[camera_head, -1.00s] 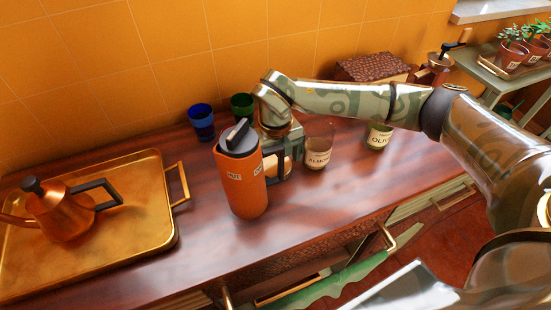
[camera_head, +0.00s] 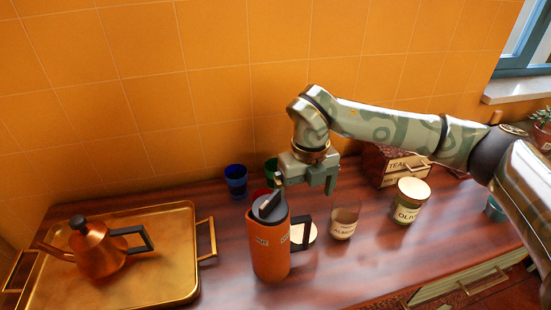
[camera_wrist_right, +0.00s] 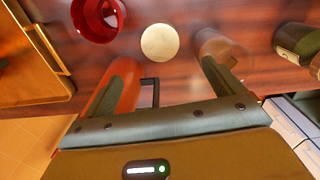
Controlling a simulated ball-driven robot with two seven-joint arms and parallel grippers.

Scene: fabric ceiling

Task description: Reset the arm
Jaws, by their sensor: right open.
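My right gripper (camera_head: 305,188) hangs in the air above the counter, behind and above the orange bottle (camera_head: 269,247) with its dark lid. The jaws are apart with nothing between them. In the right wrist view the open fingers (camera_wrist_right: 165,65) point over the counter, with a pale round disc (camera_wrist_right: 160,42) below and between them. The orange bottle (camera_wrist_right: 120,100) is partly hidden by a finger there. My right arm reaches in from the right edge in the head view. My left gripper is not in view.
A gold tray (camera_head: 178,285) holding a copper kettle (camera_head: 97,252) is at left. Blue (camera_head: 236,182) and green (camera_head: 271,169) cups stand near the wall. An almond jar (camera_head: 343,222), an olive jar (camera_head: 408,203) and a tea box (camera_head: 398,166) stand to the right.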

